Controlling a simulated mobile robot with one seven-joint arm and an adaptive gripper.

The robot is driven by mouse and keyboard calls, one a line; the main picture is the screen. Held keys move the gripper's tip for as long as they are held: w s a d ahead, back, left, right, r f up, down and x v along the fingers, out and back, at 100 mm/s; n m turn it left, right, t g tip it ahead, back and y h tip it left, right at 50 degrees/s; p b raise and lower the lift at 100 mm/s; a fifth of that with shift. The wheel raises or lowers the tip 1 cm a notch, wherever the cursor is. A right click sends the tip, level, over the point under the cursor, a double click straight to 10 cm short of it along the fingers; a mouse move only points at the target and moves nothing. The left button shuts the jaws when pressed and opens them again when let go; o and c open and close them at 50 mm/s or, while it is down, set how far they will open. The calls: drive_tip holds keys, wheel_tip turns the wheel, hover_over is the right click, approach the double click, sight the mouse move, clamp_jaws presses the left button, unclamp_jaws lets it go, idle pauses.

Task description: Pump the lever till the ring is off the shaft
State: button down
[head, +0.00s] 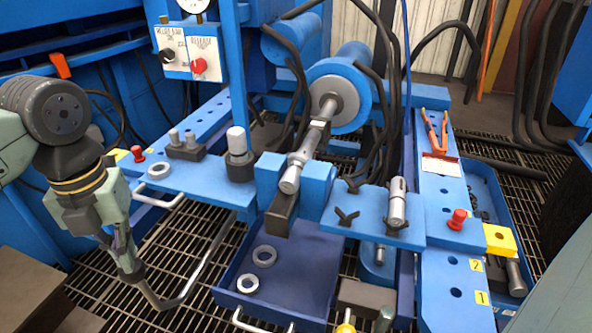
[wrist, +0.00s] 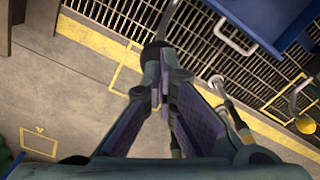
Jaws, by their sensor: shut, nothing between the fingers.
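A steel shaft (head: 308,143) runs from the grey-faced blue cylinder (head: 335,92) down to the blue block at the middle. A dark collar (head: 319,122) sits around it; I cannot tell if this is the ring. My gripper (head: 138,285) points down at lower left, shut and empty. Its tips are close to the end of a bent grey rod (head: 190,278), perhaps the lever; contact is unclear. In the wrist view, the shut fingers (wrist: 158,90) meet just below the rod's dark end (wrist: 157,48).
Loose rings lie in the blue tray (head: 305,265) and on the left blue plate (head: 205,178). A panel (head: 187,57) with knobs and a gauge stands behind. A yellow ball knob (wrist: 305,124) is at right in the wrist view.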

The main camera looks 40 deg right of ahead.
wheel_tip(320, 180, down, 8)
drive_tip(key=s+a+b, duration=0.1)
drive_tip(key=a+b, duration=0.1)
drive_tip(key=b, duration=0.3)
drive_tip(key=d+r+p, duration=0.1)
drive_tip(key=r+p, duration=0.1)
drive_tip(key=r, duration=0.1)
drive_tip(key=w+r+p, duration=0.1)
drive_tip(key=r+p, duration=0.2)
drive_tip(key=r, duration=0.1)
drive_tip(key=d+r+p, duration=0.1)
drive_tip(key=r+p, duration=0.2)
drive_tip(key=r, duration=0.1)
drive_tip(key=shift+w+d+r, duration=0.15)
drive_tip(key=shift+w+d, duration=0.1)
drive_tip(key=shift+d, duration=0.1)
